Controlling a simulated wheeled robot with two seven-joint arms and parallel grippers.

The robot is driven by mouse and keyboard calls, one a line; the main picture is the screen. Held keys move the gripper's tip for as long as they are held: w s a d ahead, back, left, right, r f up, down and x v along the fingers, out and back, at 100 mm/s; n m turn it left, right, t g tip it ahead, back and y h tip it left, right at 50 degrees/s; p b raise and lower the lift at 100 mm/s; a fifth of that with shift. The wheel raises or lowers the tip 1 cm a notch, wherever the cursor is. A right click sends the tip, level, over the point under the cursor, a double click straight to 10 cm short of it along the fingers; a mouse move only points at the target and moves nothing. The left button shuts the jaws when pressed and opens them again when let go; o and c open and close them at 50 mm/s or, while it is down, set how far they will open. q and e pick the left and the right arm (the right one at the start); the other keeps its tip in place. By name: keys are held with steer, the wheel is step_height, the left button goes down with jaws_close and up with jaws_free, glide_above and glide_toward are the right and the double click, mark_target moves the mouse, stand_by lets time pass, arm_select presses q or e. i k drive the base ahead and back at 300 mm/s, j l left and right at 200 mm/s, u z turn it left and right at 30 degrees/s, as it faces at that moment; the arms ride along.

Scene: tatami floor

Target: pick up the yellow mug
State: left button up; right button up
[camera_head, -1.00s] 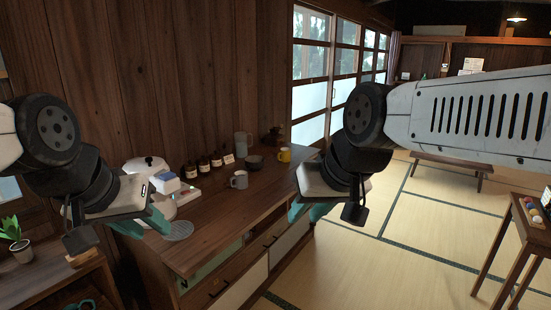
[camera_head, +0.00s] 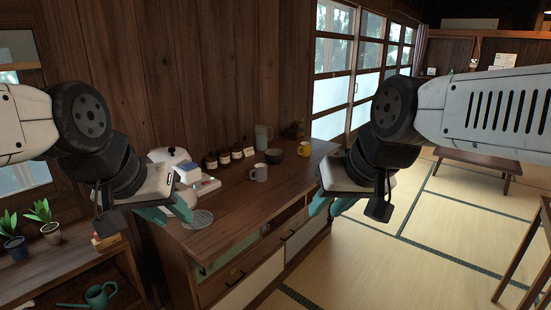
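The yellow mug (camera_head: 304,148) stands upright at the far right end of the wooden counter (camera_head: 235,218), beside a dark bowl. Nothing holds it. My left gripper (camera_head: 166,212) is in front of the counter's near left end, with its teal fingers apart and nothing between them. My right gripper (camera_head: 330,206) is before the counter's right side, nearer to me than the mug and lower in the picture. Its teal fingers look apart and empty.
A grey mug (camera_head: 259,172), a dark bowl (camera_head: 274,156), a tall grey cup (camera_head: 263,137) and several dark bottles (camera_head: 224,157) share the counter. A white rice cooker (camera_head: 172,158) is at its left. Potted plants (camera_head: 40,216) stand on a left shelf.

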mark_target(305, 146)
steer(key=i+l+u, duration=0.15)
steer(key=i+l, duration=0.2)
steer(key=i+l+u, duration=0.15)
steer(key=i+l, duration=0.2)
steer(key=i+l+u, duration=0.1)
steer(key=i+l, duration=0.2)
steer(key=l, duration=0.15)
steer(key=i+l+u, duration=0.15)
steer(key=i+l, duration=0.15)
steer(key=l, duration=0.2)
steer(key=i+l+u, duration=0.15)
steer(key=l, duration=0.3)
steer(key=i+l+u, duration=0.15)
steer(key=i+l, duration=0.2)
steer(key=l, duration=0.2)
steer(key=i+l+u, duration=0.15)
steer(key=l, duration=0.35)
steer(key=i+l+u, duration=0.15)
steer(key=l, duration=0.45)
steer(key=i, duration=0.1)
